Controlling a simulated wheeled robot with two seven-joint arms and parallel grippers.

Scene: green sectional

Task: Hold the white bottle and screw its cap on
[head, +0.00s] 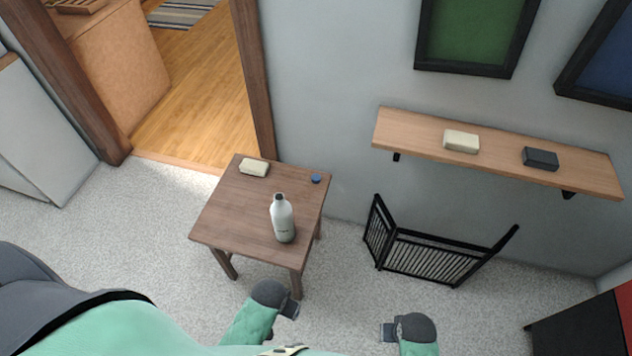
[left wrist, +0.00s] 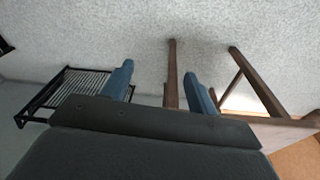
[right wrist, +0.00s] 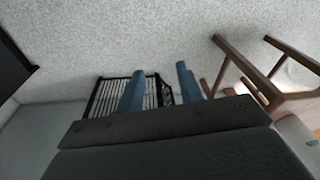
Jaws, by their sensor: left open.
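The white bottle (head: 283,220) stands upright on the small brown wooden table (head: 245,205), near its front right side. A small blue cap (head: 316,179) lies apart from it near the table's back right corner. My left gripper (head: 291,309) is in front of the table, below and nearer than the bottle; its two blue fingers are apart and empty in the left wrist view (left wrist: 160,75). My right gripper (head: 388,332) is further right, clear of the table; its fingers are apart with nothing between them in the right wrist view (right wrist: 160,75). Neither wrist view clearly shows the bottle or cap.
A cream block (head: 254,167) lies at the table's back left. A wall shelf (head: 490,151) holds another cream block (head: 461,141) and a dark block (head: 540,158). A black folding rack (head: 430,258) stands on the floor right of the table. A doorway opens behind left.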

